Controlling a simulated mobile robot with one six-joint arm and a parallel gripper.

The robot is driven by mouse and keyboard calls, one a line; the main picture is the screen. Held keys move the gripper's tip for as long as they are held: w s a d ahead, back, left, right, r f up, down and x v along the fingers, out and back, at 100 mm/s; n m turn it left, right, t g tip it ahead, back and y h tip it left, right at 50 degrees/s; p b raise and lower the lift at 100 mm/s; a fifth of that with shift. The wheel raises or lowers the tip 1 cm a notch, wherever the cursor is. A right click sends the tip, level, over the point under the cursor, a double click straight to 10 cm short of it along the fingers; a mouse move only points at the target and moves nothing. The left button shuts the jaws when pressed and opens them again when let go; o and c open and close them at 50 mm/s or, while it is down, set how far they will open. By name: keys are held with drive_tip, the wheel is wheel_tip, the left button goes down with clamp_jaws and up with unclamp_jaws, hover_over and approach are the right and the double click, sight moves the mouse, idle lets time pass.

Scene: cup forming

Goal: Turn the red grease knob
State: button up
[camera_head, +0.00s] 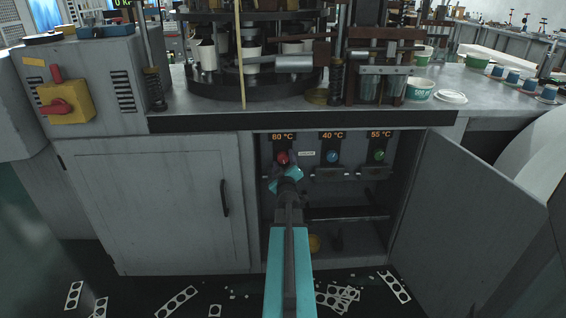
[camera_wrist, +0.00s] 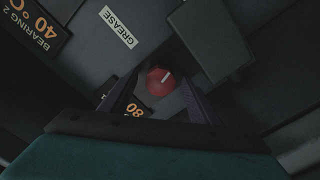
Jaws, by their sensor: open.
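In the head view my gripper (camera_head: 287,178) is just below and in front of the knob and partly hides the panel. A white GREASE label (camera_wrist: 118,27) is near the knob.
A blue knob (camera_head: 332,157) and a green knob (camera_head: 379,156) are to the right on the same panel. The open cabinet door (camera_head: 465,215) is at the right; a closed door (camera_head: 150,205) is at the left. A dark block (camera_wrist: 207,40) is close to the red knob. Punched scraps (camera_head: 338,295) litter the floor.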

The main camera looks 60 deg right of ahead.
drive_tip(key=shift+w+d, duration=0.1)
drive_tip(key=shift+d, duration=0.05)
drive_tip(key=shift+c, duration=0.5)
drive_tip(key=c, duration=1)
drive_tip(key=shift+o, duration=0.2)
drive_tip(key=shift+r+m, duration=0.15)
drive_tip(key=shift+m, duration=0.25)
drive_tip(key=m+p, duration=0.2)
drive_tip(key=m, duration=0.1)
drive_tip(key=shift+d+m+p, duration=0.1)
drive_tip(key=shift+m+p, duration=0.8)
drive_tip(key=shift+m, duration=1.4)
